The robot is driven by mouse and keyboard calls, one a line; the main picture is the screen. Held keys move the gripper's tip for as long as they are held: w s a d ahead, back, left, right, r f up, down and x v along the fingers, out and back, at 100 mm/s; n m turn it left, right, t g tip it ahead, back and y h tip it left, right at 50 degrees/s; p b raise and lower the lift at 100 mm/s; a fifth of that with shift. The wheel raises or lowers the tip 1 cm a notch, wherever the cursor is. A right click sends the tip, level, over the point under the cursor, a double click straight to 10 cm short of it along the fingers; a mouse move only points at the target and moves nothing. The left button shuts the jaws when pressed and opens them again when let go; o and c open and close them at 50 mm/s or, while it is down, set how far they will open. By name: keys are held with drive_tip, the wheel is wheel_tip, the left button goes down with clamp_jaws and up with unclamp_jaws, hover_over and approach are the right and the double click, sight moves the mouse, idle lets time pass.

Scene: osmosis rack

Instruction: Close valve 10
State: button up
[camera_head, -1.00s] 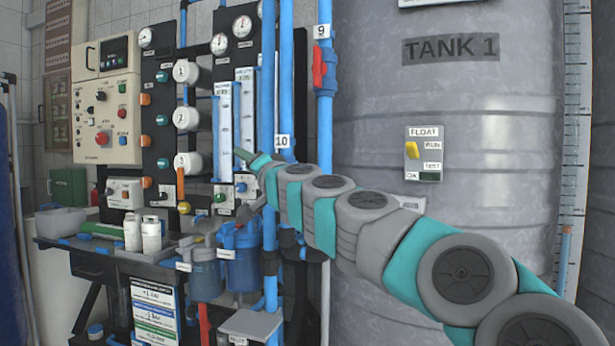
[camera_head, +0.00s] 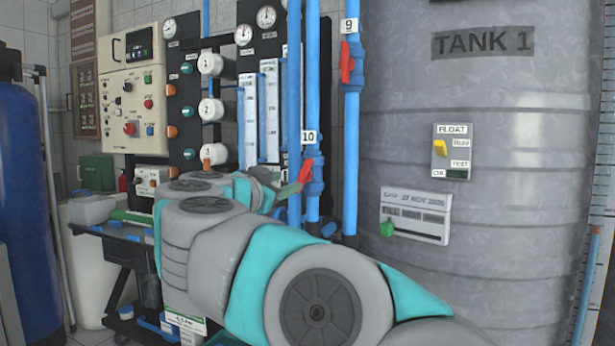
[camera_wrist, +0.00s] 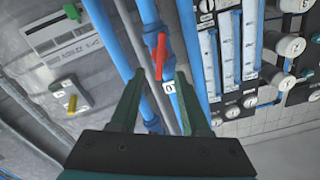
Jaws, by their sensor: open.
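Valve 10 has a red lever handle (camera_head: 305,170) on a blue vertical pipe, just below the white label "10" (camera_head: 309,137). In the head view the handle stands tilted against the pipe. My gripper (camera_head: 293,189) is close in front of it and partly covers the valve. In the wrist view the red handle (camera_wrist: 161,56) and the upside-down label (camera_wrist: 171,86) show between and just beyond the fingertips. My gripper (camera_wrist: 160,75) is open, with nothing between its fingers that I can tell is gripped. Contact with the handle cannot be made out.
Valve 9's red handle (camera_head: 347,63) sits on a neighbouring pipe to the right. Grey tank 1 (camera_head: 480,90) stands close on the right, with a float box (camera_head: 452,152) on it. Flow meters (camera_head: 270,110) and a control box (camera_head: 131,88) are to the left.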

sight(300, 177)
drive_tip(key=x, duration=0.7)
drive_tip(key=shift+w, duration=0.3)
drive_tip(key=shift+c, duration=0.3)
clamp_jaws()
